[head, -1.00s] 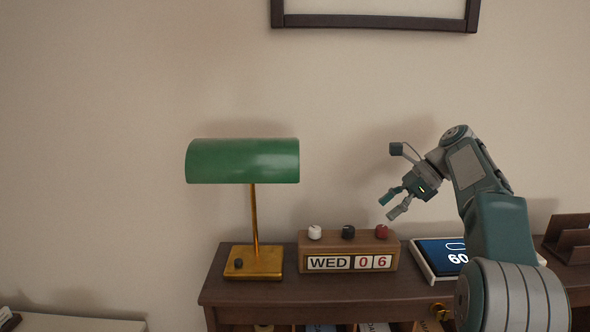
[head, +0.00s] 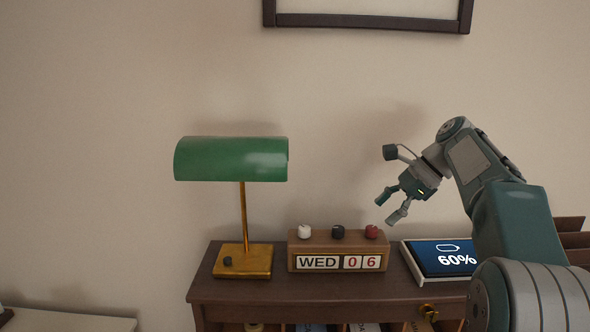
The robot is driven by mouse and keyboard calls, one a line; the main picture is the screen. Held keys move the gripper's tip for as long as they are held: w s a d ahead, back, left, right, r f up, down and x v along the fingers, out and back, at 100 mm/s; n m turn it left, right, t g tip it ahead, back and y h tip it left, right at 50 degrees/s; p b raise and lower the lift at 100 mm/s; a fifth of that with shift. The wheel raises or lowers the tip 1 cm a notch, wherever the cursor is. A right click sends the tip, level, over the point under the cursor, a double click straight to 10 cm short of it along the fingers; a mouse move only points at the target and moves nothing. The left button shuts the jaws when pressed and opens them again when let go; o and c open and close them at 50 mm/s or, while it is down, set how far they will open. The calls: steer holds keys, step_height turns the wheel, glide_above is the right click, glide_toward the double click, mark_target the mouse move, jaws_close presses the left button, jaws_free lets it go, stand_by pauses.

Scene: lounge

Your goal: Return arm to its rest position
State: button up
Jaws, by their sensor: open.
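My gripper (head: 389,208) is open and empty. It hangs in the air above the right part of the wooden desk, with its fingers pointing down and left. My arm (head: 480,170) is bent, rising from the lower right corner and folding over to the gripper. The gripper is above and slightly right of the wooden calendar block (head: 293,250) and touches nothing.
A green-shaded brass lamp (head: 232,160) stands on the desk (head: 290,288), left of the calendar, which reads WED 06 and has white, black and red knobs. A tablet (head: 442,258) showing 60% lies right. A wooden holder (head: 572,240) is behind my arm. A framed picture (head: 365,22) hangs above.

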steer(key=s+a+f+n+t+h, duration=0.15)
steer(key=s+n, duration=0.25)
steer(key=s, duration=0.4)
steer(key=s+a+f+n+t+h, duration=0.1)
steer(key=s+a+f+n+h, duration=0.2)
steer(key=s, duration=0.6)
steer(key=s+d+f+n+t+h, duration=0.2)
steer(key=s+f+n+h, duration=0.1)
steer(key=s+f+n, duration=0.6)
steer(key=s, duration=0.4)
steer(key=shift+s+d, duration=0.15)
steer(key=shift+s, duration=0.05)
steer(key=shift+d+f, duration=0.1)
steer(key=shift+d, duration=0.15)
steer(key=shift+a, duration=0.2)
steer(key=shift+d, duration=0.1)
